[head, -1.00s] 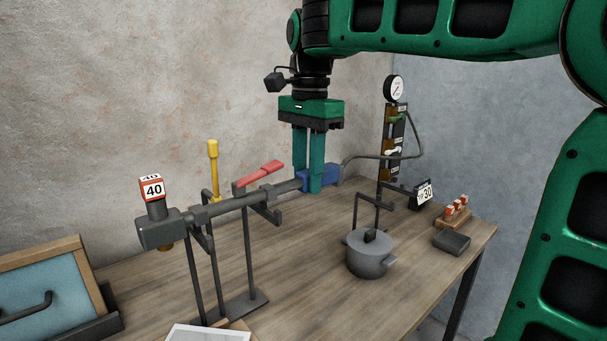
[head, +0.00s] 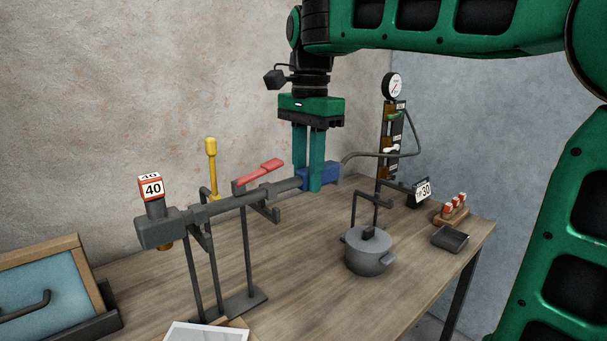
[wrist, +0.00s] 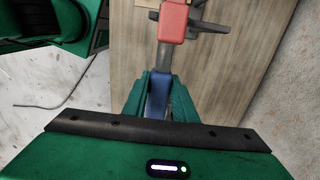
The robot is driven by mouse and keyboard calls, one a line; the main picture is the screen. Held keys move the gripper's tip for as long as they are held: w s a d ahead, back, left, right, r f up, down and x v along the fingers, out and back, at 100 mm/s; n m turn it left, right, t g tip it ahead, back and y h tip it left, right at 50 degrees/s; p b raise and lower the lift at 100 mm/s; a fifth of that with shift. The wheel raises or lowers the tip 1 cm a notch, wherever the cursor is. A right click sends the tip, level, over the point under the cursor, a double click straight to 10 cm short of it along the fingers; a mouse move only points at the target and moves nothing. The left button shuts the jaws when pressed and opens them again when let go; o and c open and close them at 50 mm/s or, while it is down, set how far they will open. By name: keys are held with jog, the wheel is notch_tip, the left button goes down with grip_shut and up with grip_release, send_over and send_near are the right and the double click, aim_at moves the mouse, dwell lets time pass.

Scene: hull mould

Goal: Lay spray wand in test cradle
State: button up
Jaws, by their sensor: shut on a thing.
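The spray wand (head: 230,203) is a long grey bar with a red lever (head: 259,172), a blue grip and a dark nozzle block tagged 40 at its left end. My gripper (head: 316,185) points down and is shut on the blue grip (head: 329,176) at the wand's right end. The wand lies about level along the test cradle (head: 248,265), a dark stand with posts and hooked arms. It looks to be at the cradle's arms; I cannot tell whether it rests on them. In the wrist view the blue grip (wrist: 158,97) is between my fingers, with the red lever (wrist: 172,20) beyond.
A gauge panel (head: 391,135) with a hose stands behind. A 30 sign (head: 423,191), a small rack (head: 453,209) and a dark block (head: 450,239) are at the right. A blue-fronted box (head: 40,290) is at the left.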

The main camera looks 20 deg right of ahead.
jog(key=shift+f, duration=1.3)
dwell(0.4)
jog(key=o, duration=1.1)
jog(key=shift+w+d+r, duration=0.1)
jog(key=shift+r, duration=5.25)
